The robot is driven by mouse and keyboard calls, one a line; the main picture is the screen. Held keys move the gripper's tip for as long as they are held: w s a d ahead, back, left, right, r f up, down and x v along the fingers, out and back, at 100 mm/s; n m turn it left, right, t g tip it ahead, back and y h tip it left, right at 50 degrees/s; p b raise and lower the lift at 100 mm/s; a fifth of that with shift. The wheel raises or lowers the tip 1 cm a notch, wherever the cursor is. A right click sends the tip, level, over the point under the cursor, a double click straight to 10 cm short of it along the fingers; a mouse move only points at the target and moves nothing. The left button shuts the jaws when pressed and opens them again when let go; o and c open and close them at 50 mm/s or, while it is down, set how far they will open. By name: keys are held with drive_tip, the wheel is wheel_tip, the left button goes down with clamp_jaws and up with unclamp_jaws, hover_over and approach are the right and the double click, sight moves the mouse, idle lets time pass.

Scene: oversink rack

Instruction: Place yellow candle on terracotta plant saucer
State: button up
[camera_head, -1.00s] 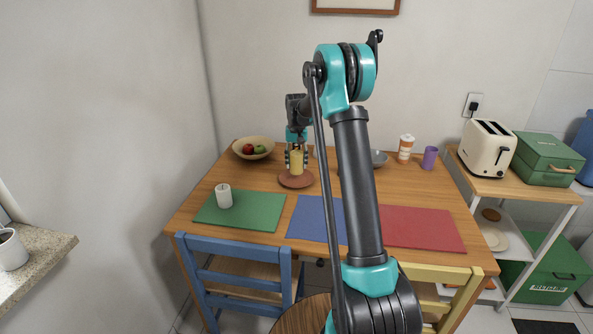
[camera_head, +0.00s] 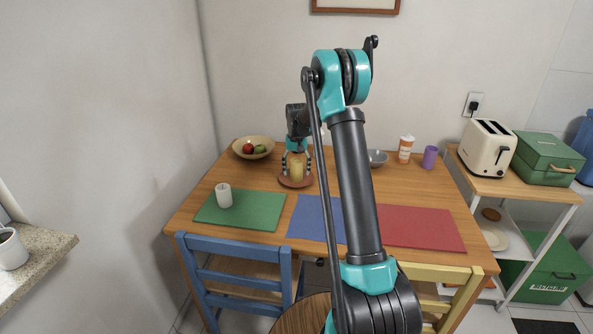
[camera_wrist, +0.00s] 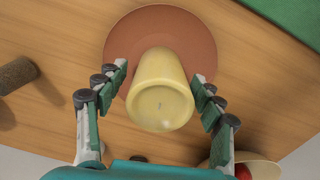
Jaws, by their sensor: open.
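The yellow candle (camera_head: 296,168) stands upright on the terracotta plant saucer (camera_head: 284,182) at the back of the table. My gripper (camera_head: 296,162) is open around the candle. In the wrist view the fingers of my gripper (camera_wrist: 162,88) stand on both sides of it, with a visible gap on each side.
A bowl with fruit (camera_head: 266,145) stands left of the saucer. A white candle (camera_head: 224,196) stands on the green mat (camera_head: 258,212). A blue mat (camera_head: 310,218) and a red mat (camera_head: 425,228) lie in front. A grey bowl (camera_head: 378,158), an orange-and-white cup (camera_head: 406,149) and a purple cup (camera_head: 430,157) stand behind.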

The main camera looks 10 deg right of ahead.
wheel_tip(320, 180, up, 12)
drive_tip(key=shift+r, duration=0.1)
drive_tip(key=s+d+f+t, duration=0.1)
drive_tip(key=s+f, duration=0.2)
drive_tip(key=s, duration=1.1)
drive_tip(key=s+d+f+n+t, duration=0.1)
drive_tip(key=s+f, duration=0.2)
drive_tip(key=s, duration=1.1)
drive_tip(key=s+d+f+t, duration=0.1)
drive_tip(key=s+f, duration=0.3)
drive_tip(key=s, duration=1)
drive_tip(key=shift+s+d+n+t, duration=0.35)
drive_tip(key=shift+d+n+t, duration=0.05)
drive_tip(key=shift+t, duration=0.2)
